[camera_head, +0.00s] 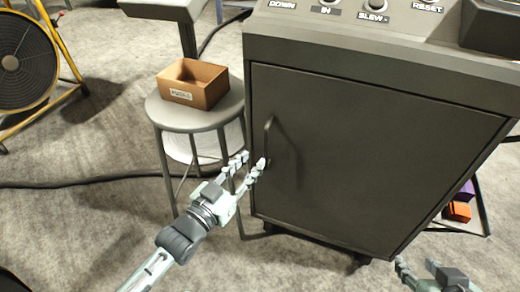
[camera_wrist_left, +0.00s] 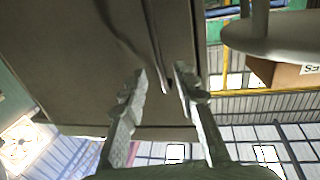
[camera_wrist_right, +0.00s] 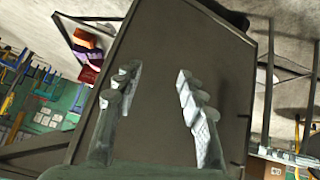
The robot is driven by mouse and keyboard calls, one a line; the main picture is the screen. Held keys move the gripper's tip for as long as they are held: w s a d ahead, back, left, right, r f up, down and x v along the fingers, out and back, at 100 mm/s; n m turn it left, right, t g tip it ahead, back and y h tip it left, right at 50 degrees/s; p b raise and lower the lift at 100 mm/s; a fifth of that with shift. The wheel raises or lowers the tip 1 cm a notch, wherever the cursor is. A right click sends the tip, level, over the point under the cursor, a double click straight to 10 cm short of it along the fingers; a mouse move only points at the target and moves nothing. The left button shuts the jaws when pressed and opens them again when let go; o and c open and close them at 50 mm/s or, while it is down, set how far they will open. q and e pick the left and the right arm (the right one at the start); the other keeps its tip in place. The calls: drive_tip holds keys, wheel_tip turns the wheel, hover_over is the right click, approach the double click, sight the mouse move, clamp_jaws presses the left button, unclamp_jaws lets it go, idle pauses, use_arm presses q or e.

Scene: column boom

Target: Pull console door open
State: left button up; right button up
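The console door (camera_head: 375,160) is a flat dark grey panel, shut flush in the console front. Its curved bar handle (camera_head: 268,138) is near the door's left edge. My left gripper (camera_head: 253,159) is open, its fingertips close to the handle's lower end. My right gripper (camera_head: 416,263) is open and empty, low at the right. In the right wrist view its fingers (camera_wrist_right: 157,73) face the door panel (camera_wrist_right: 165,125).
A round grey stool (camera_head: 228,112) with an open cardboard box (camera_head: 193,83) stands left of the console. A fan (camera_head: 25,60) on a yellow frame is at far left. An orange block (camera_head: 458,211) sits low at right. The floor in front is clear apart from a black cable (camera_head: 80,184).

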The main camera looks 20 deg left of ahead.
sight(265, 147)
use_arm(q)
drive_tip(key=x, duration=0.7)
drive_tip(key=shift+w+d+r, duration=0.1)
drive_tip(key=shift+w, duration=0.2)
use_arm(e)
drive_tip(key=shift+w+a+r+t+y, duration=0.3)
drive_tip(key=shift+w+a+r+t, duration=0.4)
drive_tip(key=shift+w+a+r, duration=0.15)
use_arm(q)
drive_tip(key=shift+c, duration=0.5)
clamp_jaws()
